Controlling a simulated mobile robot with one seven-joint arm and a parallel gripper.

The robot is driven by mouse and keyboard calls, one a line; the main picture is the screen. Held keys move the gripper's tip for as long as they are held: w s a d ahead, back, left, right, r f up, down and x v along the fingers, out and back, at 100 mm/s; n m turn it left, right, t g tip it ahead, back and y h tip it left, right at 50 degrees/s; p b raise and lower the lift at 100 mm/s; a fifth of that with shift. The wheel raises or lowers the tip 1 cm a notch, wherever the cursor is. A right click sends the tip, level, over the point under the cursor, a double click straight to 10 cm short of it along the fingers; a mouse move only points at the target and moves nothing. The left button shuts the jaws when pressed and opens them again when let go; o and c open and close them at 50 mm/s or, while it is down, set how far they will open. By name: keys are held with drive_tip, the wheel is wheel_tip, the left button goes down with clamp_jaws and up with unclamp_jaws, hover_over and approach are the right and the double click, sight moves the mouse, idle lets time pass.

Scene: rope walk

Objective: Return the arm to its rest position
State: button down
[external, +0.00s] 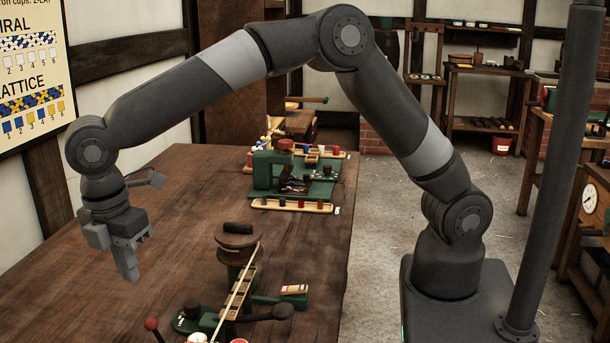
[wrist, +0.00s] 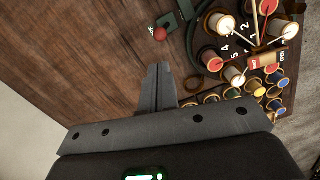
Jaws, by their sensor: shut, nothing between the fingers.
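My gripper (external: 130,262) hangs at the end of my stretched-out arm, above the left part of the wooden table (external: 185,205). Its fingers point down and are shut, with nothing between them. In the wrist view my gripper (wrist: 159,72) shows its two fingers pressed together over bare table top. It is clear of the things on the table.
A green machine (external: 265,170) with a tray of cups stands at the table's far end. A rope device with a dark round top (external: 236,235) stands at the near end. In the wrist view, several spools and cups (wrist: 246,60) crowd the right. The table's left is bare.

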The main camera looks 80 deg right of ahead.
drive_tip(key=s+d+r+m+t, duration=0.2)
drive_tip(key=s+d+r+m, duration=0.2)
drive_tip(key=s+d+r, duration=0.4)
drive_tip(key=s+d+r+m+t, duration=0.1)
drive_tip(key=s+d+r+m, duration=0.3)
drive_tip(key=d, duration=0.6)
drive_tip(key=s+d+m+t, duration=0.1)
drive_tip(key=s+d+m, duration=0.2)
drive_tip(key=s+d, duration=0.3)
drive_tip(key=s+d+m+t, duration=0.2)
drive_tip(key=s+d+m, duration=0.2)
drive_tip(key=s, duration=0.9)
drive_tip(key=shift+d+f+y, duration=0.25)
drive_tip(key=shift+d+y, duration=0.15)
drive_tip(key=shift+d, duration=0.6)
